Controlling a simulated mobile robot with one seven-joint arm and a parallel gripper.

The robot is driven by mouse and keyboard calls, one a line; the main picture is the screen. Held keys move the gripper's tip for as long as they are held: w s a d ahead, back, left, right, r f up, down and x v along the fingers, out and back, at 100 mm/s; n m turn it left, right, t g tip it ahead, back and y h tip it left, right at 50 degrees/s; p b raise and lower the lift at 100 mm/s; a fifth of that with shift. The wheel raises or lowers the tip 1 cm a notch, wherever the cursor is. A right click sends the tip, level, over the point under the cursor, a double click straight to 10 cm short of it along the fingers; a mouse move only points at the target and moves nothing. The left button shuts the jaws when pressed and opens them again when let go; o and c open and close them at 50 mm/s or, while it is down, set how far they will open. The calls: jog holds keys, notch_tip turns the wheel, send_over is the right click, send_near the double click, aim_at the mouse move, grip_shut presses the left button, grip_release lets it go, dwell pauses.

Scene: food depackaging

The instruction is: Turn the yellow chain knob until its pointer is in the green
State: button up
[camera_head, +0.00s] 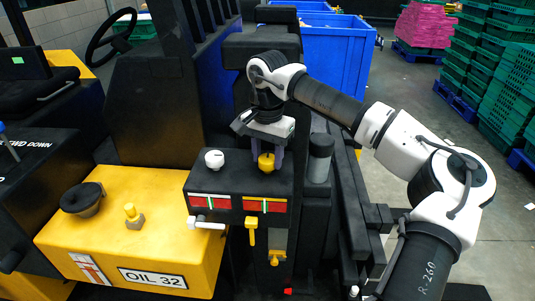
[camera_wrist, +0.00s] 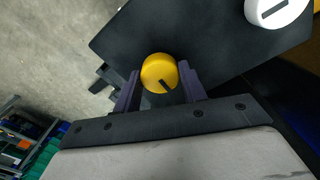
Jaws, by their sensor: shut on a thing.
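The yellow knob (camera_head: 266,161) stands on top of the dark control box, at its right side. In the wrist view the yellow knob (camera_wrist: 157,68) is round, with a dark line on its top running toward the lower right. My gripper (camera_head: 267,154) points down over it and is shut on it, one finger on each side. In the wrist view my gripper (camera_wrist: 158,77) has its dark fingers at the knob's left and right sides. Below the knob, the box front carries a red gauge with a narrow green band (camera_head: 265,206). Its pointer is too small to make out.
A white knob (camera_head: 214,159) stands left of the yellow one, above another red gauge (camera_head: 209,202). A white lever (camera_head: 207,224) and a yellow lever (camera_head: 251,231) stick out below. A dark cylinder (camera_head: 320,158) stands close on the right. A yellow oil tank (camera_head: 110,240) is at left.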

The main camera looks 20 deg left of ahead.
aim_at(268, 158)
dwell(0.5)
jog(key=o, duration=1)
jog(key=shift+c, duration=0.2)
jog(key=shift+r, duration=0.1)
notch_tip(268, 158, up, 14)
jog(key=b, duration=0.1)
jog(key=shift+f+b, duration=0.2)
jog(key=shift+b, duration=0.1)
